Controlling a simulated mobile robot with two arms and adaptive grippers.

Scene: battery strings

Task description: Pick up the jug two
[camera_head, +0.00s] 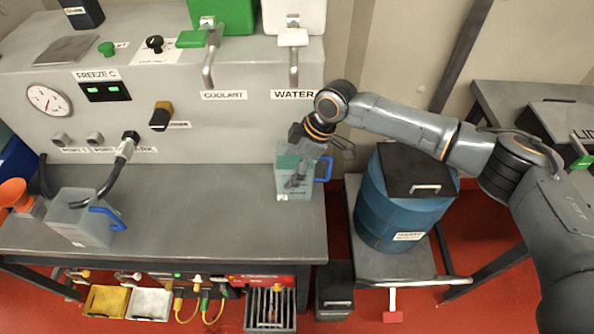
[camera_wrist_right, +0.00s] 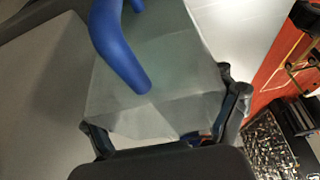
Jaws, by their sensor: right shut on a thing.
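A clear jug with a blue handle (camera_head: 294,178) stands at the right end of the grey bench, under the WATER tap. My right gripper (camera_head: 300,155) is at this jug and shut on it. In the right wrist view the fingers of my right gripper (camera_wrist_right: 170,120) lie on both sides of the translucent jug body (camera_wrist_right: 165,75), with the blue handle (camera_wrist_right: 118,50) above. A second clear jug with a blue handle (camera_head: 80,222) stands at the left of the bench. I cannot read which jug is number two. My left gripper is not in view.
The grey bench (camera_head: 200,225) is clear between the two jugs. The COOLANT tap (camera_head: 208,68) and WATER tap (camera_head: 294,62) hang above it. A black hose (camera_head: 115,170) hangs near the left jug. A blue drum (camera_head: 395,205) stands right of the bench.

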